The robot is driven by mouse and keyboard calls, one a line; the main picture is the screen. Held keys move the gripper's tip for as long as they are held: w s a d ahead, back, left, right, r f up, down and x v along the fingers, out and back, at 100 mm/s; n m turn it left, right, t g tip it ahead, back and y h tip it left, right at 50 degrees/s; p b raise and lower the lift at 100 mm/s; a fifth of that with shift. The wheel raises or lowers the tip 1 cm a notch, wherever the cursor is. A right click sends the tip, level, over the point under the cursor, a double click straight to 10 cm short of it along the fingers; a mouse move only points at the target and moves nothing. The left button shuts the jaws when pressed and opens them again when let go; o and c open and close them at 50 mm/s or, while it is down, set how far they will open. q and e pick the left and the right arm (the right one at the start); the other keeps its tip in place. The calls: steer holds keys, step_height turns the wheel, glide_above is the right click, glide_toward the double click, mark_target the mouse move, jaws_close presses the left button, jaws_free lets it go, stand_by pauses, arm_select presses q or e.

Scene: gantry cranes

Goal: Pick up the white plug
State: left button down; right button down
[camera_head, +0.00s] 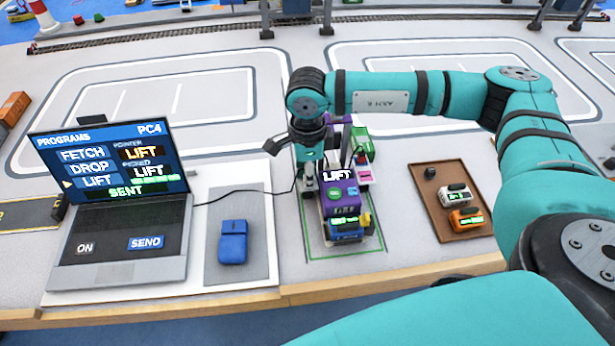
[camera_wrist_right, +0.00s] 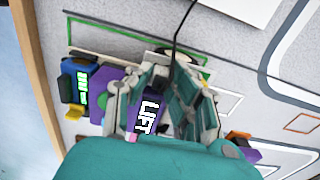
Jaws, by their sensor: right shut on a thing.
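My right gripper (camera_head: 308,185) points down at the left side of the purple device labelled LIFT (camera_head: 338,197). In the right wrist view, the fingers of this gripper (camera_wrist_right: 172,65) are closed around the end of a thin black cable (camera_wrist_right: 176,35). The white plug is mostly hidden between the fingers, so its body cannot be made out. The cable (camera_head: 235,191) runs left to the laptop (camera_head: 125,245). The purple device also shows beside the fingers in the right wrist view (camera_wrist_right: 108,82). My left gripper is not in view.
A blue module (camera_head: 343,236) with a green display sits at the device's front, inside a green outline. A brown tray (camera_head: 443,175) at the right holds a white module (camera_head: 455,195) and an orange module (camera_head: 466,219). A blue mouse (camera_head: 232,243) lies on a grey pad.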

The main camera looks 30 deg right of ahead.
steer(key=shift+r, duration=0.1)
steer(key=shift+r, duration=0.45)
steer(key=shift+s+a+r+b, duration=0.15)
steer(key=shift+s+r+b, duration=0.15)
steer(key=shift+r, duration=0.3)
steer(key=shift+s+a+r+b, duration=0.15)
steer(key=shift+r+b, duration=0.15)
steer(key=shift+r, duration=0.25)
steer(key=s+a+r+b, duration=0.1)
steer(key=s+a, duration=0.2)
steer(key=s, duration=0.4)
steer(key=s+a+b, duration=0.1)
steer(key=s+a, duration=0.2)
steer(key=s, duration=0.3)
steer(key=shift+s+a+r+b, duration=0.15)
steer(key=shift+s+r+b, duration=0.2)
steer(key=shift+w, duration=0.1)
